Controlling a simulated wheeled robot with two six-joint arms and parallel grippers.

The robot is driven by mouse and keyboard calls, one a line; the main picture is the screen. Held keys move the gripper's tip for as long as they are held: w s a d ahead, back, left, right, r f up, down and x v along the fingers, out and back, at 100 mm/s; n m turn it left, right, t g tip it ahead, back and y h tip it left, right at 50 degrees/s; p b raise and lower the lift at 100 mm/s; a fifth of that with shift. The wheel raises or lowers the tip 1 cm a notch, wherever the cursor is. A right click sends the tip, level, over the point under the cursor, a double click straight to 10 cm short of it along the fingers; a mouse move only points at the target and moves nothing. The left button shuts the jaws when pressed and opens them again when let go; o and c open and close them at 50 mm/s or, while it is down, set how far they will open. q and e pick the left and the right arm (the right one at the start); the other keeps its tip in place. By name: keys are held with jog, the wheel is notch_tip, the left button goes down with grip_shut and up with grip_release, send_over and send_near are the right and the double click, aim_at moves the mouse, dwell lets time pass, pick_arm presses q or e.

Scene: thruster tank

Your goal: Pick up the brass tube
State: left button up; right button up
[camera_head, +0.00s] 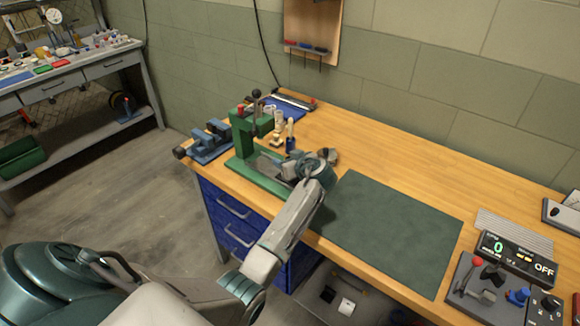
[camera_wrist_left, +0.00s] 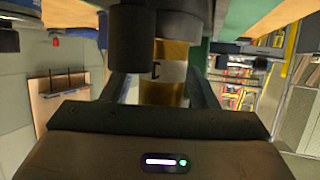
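The brass tube (camera_wrist_left: 172,50) shows in the left wrist view as a gold cylinder with a pale band bearing a dark letter. It stands between the fingers of my left gripper (camera_wrist_left: 160,88). A gap shows on its left side, so the fingers look open around it. In the head view my left gripper (camera_head: 272,162) is low at the green press (camera_head: 243,140), over its base. I cannot pick out the tube there; the gripper and arm cover that spot. A dark cylinder (camera_wrist_left: 128,55) partly overlaps the tube in the wrist view. My right gripper is not in view.
A blue vise-like fixture (camera_head: 208,142) is left of the press. Small upright items (camera_head: 290,137) and a blue tray (camera_head: 285,110) stand behind. A dark green mat (camera_head: 390,225) lies clear to the right. A control panel (camera_head: 490,285) and display (camera_head: 515,258) are at the right.

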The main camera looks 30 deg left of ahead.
pick_arm(q)
jog(key=c, duration=0.9)
jog(key=shift+r, duration=0.2)
